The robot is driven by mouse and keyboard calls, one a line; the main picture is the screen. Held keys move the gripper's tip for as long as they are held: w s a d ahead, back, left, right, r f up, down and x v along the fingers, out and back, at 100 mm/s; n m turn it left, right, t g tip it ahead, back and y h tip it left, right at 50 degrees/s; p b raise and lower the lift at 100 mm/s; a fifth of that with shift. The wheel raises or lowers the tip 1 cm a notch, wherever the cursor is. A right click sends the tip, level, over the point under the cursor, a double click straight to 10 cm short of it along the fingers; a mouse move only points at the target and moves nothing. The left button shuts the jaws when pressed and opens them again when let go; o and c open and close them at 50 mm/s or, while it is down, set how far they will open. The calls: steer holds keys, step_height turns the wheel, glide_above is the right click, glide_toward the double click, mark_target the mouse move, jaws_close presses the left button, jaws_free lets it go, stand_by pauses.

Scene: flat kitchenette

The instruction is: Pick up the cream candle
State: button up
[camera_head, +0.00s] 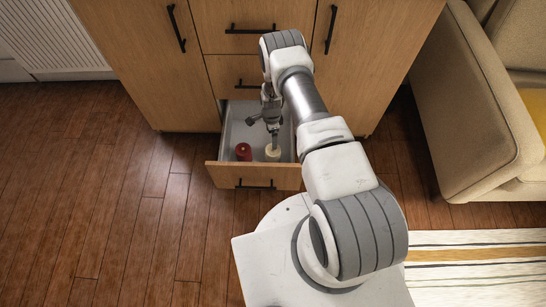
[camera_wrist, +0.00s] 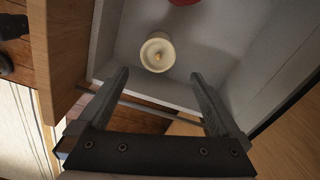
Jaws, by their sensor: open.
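The cream candle (camera_head: 272,152) stands upright in the open bottom drawer (camera_head: 229,172), near its front. In the wrist view the candle (camera_wrist: 157,53) shows from above as a round cream top with a small wick, beyond the fingertips and roughly between their lines. My gripper (camera_wrist: 160,75) is open with nothing between its fingers. In the head view my gripper (camera_head: 271,126) is over the drawer, close to the candle; the exact gap is hard to tell there.
A red candle (camera_head: 243,151) stands left of the cream one in the drawer; its edge shows in the wrist view (camera_wrist: 184,2). Drawer walls are close around the gripper. The wooden cabinet (camera_head: 150,60) is behind, a beige sofa (camera_head: 470,110) at right. Floor at left is clear.

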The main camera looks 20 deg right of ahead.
mark_target(273, 152)
step_height(273, 152, down, 8)
steer(key=shift+r+b, duration=0.15)
steer(key=shift+b, duration=1.1)
steer(key=shift+s+d+f+b, duration=0.1)
steer(key=shift+f+b, duration=0.6)
steer(key=shift+f, duration=0.65)
steer(key=shift+s+d+f+b, duration=0.1)
steer(key=shift+f+b, duration=0.6)
steer(key=shift+f, duration=0.65)
steer(key=shift+r, duration=0.15)
steer(key=c, duration=1.5)
